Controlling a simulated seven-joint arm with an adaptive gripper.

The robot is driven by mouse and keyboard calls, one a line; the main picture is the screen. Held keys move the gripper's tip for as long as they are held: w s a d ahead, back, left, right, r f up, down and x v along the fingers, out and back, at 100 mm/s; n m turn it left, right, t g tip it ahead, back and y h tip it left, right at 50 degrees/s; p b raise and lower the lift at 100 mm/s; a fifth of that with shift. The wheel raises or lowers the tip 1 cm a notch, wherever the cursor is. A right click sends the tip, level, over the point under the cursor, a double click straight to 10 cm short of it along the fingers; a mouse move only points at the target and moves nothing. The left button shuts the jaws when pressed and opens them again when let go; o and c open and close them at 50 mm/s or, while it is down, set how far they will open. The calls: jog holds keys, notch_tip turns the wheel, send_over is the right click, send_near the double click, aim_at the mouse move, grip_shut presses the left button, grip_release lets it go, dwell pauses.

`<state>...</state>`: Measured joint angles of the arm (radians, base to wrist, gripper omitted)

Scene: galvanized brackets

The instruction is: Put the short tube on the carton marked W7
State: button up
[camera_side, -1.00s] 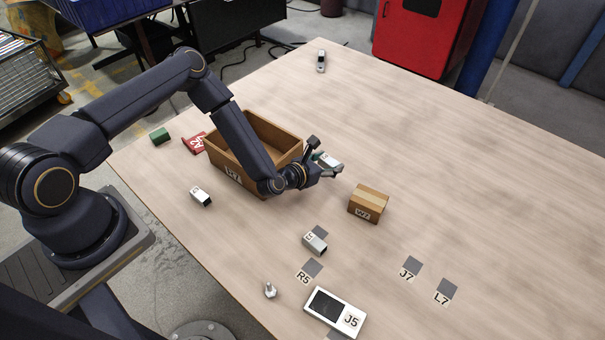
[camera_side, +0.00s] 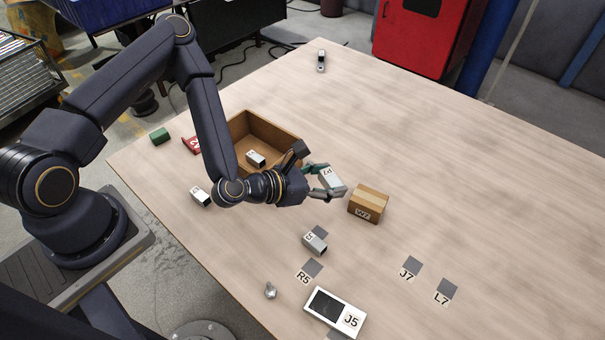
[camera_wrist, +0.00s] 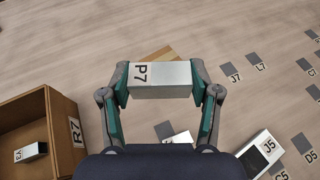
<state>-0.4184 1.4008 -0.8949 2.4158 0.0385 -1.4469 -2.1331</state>
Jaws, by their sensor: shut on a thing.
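My gripper (camera_side: 326,182) is shut on a short silver tube (camera_side: 332,180) with a white face marked P7. In the wrist view the tube (camera_wrist: 160,80) lies crosswise between the two fingers of my gripper (camera_wrist: 160,88). The small brown carton marked W7 (camera_side: 368,204) stands on the table just right of the tube in the side view. The tube is apart from the carton's top. In the wrist view most of the carton (camera_wrist: 160,54) is hidden behind the tube; only a tan edge shows.
The open brown box R7 (camera_side: 282,130) stands behind my gripper with a tube (camera_side: 256,159) inside. Another tube (camera_side: 315,242), a bolt (camera_side: 270,291) and the device J5 (camera_side: 335,312) lie toward the front. A further tube (camera_side: 201,196) lies left. The table's right side is largely clear.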

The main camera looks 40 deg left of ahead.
jog(key=x, duration=1)
send_over(367, 199)
notch_tip(367, 199, down, 5)
jog(key=shift+s+f, duration=0.1)
jog(key=shift+f, duration=1.75)
jog(key=o, duration=1.2)
jog(key=shift+f, duration=0.15)
